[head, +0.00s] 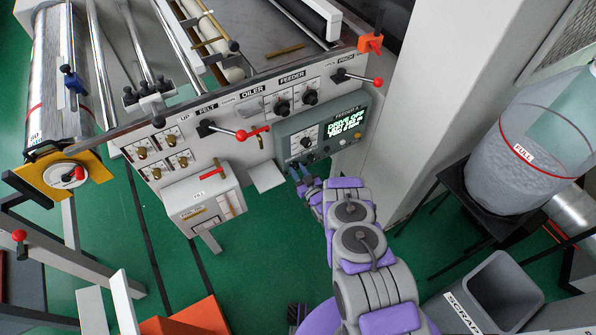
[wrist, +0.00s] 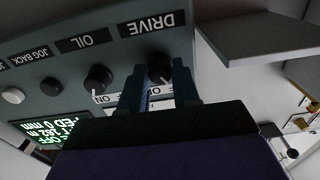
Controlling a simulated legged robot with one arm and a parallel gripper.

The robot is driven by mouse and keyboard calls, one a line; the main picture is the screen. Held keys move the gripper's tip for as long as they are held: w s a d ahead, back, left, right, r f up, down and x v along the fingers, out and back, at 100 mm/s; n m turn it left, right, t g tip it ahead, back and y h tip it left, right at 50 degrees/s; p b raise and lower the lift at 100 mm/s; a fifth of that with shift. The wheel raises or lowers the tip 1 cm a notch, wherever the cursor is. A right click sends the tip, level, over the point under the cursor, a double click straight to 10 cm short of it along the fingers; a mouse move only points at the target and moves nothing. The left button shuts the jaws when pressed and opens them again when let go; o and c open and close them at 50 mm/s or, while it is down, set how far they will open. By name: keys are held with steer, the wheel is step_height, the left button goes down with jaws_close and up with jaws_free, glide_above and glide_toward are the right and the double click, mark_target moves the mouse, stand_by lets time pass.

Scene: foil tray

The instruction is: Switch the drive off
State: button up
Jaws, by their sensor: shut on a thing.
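The drive knob (wrist: 159,66), a dark round knob under the label DRIVE, sits on the grey control panel (head: 285,128). The wrist view is upside down. My gripper (wrist: 160,84) has its two fingers on either side of this knob and is shut on it; the fingers hide part of the knob and its pointer. In the head view my gripper (head: 298,172) reaches the panel's lower left corner, and the knob cannot be made out there. The green display (head: 346,123) appears to read DRIVE OFF on its top line.
The oil knob (wrist: 98,79) is close beside the drive knob, with jog buttons (wrist: 50,86) farther along. A grey shelf (head: 267,177) juts out left of my gripper. A white box (head: 203,200) stands farther left. A pale column (head: 425,110) rises on the right.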

steer(key=shift+s+f, duration=0.1)
steer(key=shift+f, duration=0.1)
stand_by(0.4)
steer(key=o, duration=1.1)
steer(key=shift+c, duration=0.2)
steer(key=shift+r, duration=0.1)
steer(key=v, duration=1.7)
steer(key=shift+d, duration=0.1)
